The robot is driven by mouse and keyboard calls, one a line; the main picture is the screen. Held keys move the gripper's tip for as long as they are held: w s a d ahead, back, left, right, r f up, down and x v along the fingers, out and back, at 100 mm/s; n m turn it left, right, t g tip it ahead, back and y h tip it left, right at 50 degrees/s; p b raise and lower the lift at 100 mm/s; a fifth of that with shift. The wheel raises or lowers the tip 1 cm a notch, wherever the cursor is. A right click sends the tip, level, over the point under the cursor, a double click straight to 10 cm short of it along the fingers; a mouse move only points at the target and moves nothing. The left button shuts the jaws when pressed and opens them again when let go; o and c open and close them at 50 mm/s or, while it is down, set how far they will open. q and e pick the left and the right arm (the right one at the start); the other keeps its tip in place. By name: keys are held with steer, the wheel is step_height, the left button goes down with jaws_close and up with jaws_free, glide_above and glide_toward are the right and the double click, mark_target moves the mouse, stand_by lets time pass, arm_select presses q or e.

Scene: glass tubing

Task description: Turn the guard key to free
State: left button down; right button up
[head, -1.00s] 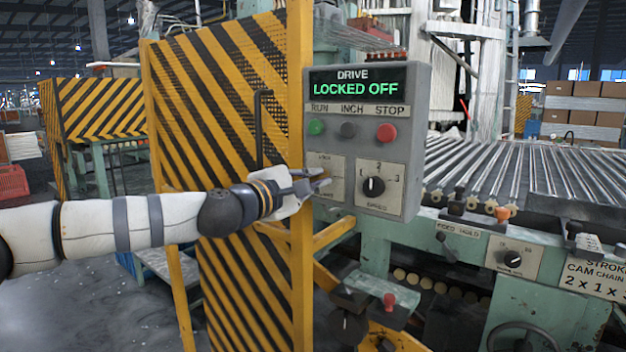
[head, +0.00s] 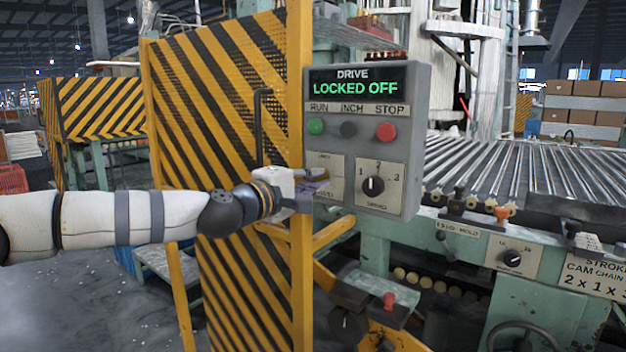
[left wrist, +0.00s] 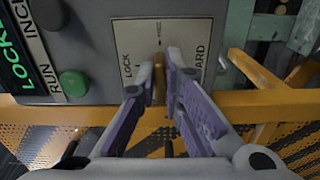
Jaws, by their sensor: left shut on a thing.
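The grey drive box (head: 412,130) stands beside the striped guard, and its display (head: 356,88) reads LOCKED OFF in green. The guard key plate (head: 335,166) is on its lower left, partly hidden by my gripper in the head view. The left wrist view shows this plate (left wrist: 205,30) with LOCK, FREE and GUARD lettering. The brass guard key (left wrist: 159,76) stands between the fingertips of my left gripper (left wrist: 160,88), which is shut on it. In the head view my left gripper (head: 318,184) is at the plate, its fingers pointing right. My right gripper is not in view.
The green run button (head: 316,126), dark inch button (head: 348,129) and red stop button (head: 386,131) sit above the plate. The speed knob (head: 373,187) is close to its right. The yellow guard post (head: 301,130) stands just left of the box, behind my gripper.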

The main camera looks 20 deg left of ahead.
arm_select(q)
steer(key=c, duration=1.7)
jaws_free()
steer(key=v, duration=1.2)
